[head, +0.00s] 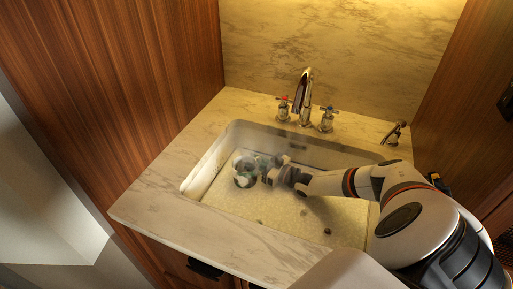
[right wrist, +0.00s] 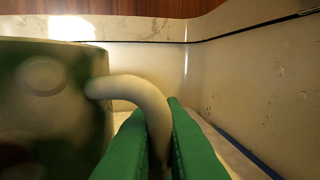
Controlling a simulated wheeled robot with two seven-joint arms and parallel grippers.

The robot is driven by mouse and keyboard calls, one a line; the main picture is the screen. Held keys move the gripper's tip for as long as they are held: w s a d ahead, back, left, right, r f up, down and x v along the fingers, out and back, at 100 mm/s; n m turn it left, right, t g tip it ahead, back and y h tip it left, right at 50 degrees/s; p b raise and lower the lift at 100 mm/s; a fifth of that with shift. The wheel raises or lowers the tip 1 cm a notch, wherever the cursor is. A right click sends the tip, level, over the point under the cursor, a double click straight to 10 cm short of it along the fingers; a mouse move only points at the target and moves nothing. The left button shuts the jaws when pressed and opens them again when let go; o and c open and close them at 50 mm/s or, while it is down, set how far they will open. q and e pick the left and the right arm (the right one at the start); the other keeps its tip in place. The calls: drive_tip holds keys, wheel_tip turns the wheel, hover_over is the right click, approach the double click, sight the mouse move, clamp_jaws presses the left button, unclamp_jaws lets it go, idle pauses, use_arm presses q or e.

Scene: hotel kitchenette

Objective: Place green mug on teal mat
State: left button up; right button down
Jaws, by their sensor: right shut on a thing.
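The green mug (right wrist: 50,110) fills the left of the right wrist view, blurred by closeness, with green and pale patches and a cream handle (right wrist: 125,84). In the head view the mug (head: 244,180) is small, low in the sink at its left part. My right gripper (head: 268,176) reaches into the sink from the right. In the right wrist view its green fingers (right wrist: 158,125) are shut on the handle, one on each side. I cannot make out the teal mat. My left gripper is not in view.
The pale sink basin (head: 285,215) has high walls around the mug and gripper. A chrome faucet (head: 303,95) with two handles stands behind it. Marble counter (head: 150,215) surrounds the basin, with free room at its front left. Wooden panels rise on both sides.

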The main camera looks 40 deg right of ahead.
drive_tip(key=shift+f, duration=0.6)
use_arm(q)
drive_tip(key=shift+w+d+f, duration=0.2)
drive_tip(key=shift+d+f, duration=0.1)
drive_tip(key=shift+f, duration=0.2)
use_arm(e)
drive_tip(key=shift+w, duration=0.1)
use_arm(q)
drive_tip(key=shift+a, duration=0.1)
use_arm(e)
drive_tip(key=shift+f, duration=0.1)
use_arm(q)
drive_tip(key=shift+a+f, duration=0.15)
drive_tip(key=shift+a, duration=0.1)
use_arm(e)
drive_tip(key=c, duration=1.5)
unclamp_jaws()
